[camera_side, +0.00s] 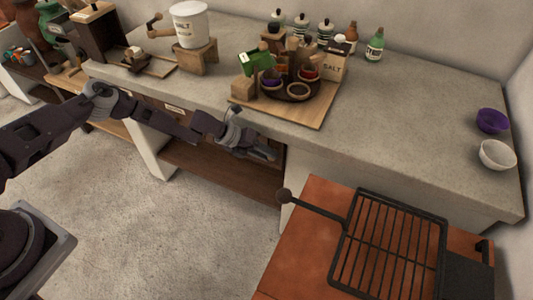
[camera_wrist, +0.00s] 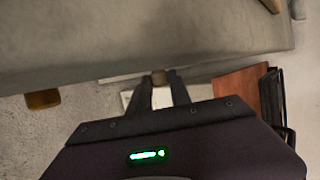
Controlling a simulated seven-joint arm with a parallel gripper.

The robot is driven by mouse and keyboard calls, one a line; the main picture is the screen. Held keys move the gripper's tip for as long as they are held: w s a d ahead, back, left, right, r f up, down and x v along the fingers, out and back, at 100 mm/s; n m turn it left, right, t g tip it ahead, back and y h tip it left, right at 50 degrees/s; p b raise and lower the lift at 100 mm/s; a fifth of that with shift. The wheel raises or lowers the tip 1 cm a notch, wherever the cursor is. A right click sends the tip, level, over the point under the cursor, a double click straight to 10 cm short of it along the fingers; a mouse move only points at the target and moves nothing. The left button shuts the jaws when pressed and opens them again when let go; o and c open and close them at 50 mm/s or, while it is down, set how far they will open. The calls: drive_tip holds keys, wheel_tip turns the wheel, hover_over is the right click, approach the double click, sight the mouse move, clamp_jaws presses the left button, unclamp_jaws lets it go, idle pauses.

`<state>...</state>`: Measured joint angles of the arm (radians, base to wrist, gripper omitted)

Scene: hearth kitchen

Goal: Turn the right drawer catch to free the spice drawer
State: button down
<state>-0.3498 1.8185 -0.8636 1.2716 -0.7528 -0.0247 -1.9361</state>
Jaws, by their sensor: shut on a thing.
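My gripper (camera_side: 264,153) is at the front of the stone counter, just under its edge, below the wooden spice board. In the wrist view, its two dark fingers (camera_wrist: 160,82) are closed on a small brownish piece, which I take to be the right drawer catch (camera_wrist: 159,76). The catch is hidden behind my gripper in the side view, and its turn angle cannot be told. A wooden drawer front with a pale label (camera_side: 175,108) shows under the counter, left of my gripper and partly behind my arm.
A terracotta-topped stand with a black grill grate (camera_side: 388,245) stands right of my gripper; its knobbed handle (camera_side: 284,195) points towards my gripper. A lower wooden shelf (camera_side: 220,175) lies below. The floor in front is clear.

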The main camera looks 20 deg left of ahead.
drive_tip(key=c, duration=1.2)
unclamp_jaws()
